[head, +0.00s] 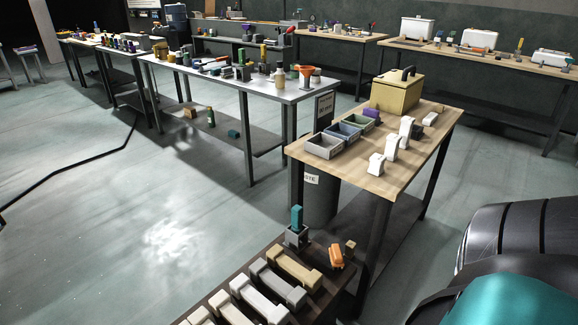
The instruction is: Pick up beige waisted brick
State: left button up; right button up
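Several waisted bricks with thick ends lie in a slanting row on a low dark surface at the bottom of the head view. The farthest is a beige waisted brick (297,269). Nearer ones are a grey one (277,283), a whitish one (259,299) and a pale beige one (229,308), partly cut off by the frame edge. I cannot be sure which beige one the task names. Neither of my grippers is in view.
On the low surface (317,247) stand a grey holder with a teal block (296,222) and an orange piece (336,257). A wooden table (360,185) behind carries bins, white pieces and a tan box (396,92). The floor at left is mostly clear.

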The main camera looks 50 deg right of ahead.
aim_at(311, 281)
jog(key=z, duration=1.5)
jog(key=u, duration=0.85)
jog(key=l+u, duration=0.2)
jog(key=u, duration=0.2)
jog(key=l+u, duration=0.25)
jog(key=u, duration=0.15)
jog(key=l+u, duration=0.2)
jog(key=u, duration=0.2)
jog(key=l+u, duration=0.25)
jog(key=l, duration=0.2)
jog(key=k+l+u, duration=0.25)
jog(key=l, duration=0.2)
jog(key=k+l, duration=0.1)
jog(key=l, duration=0.25)
jog(key=k+l, duration=0.1)
jog(key=l, duration=0.25)
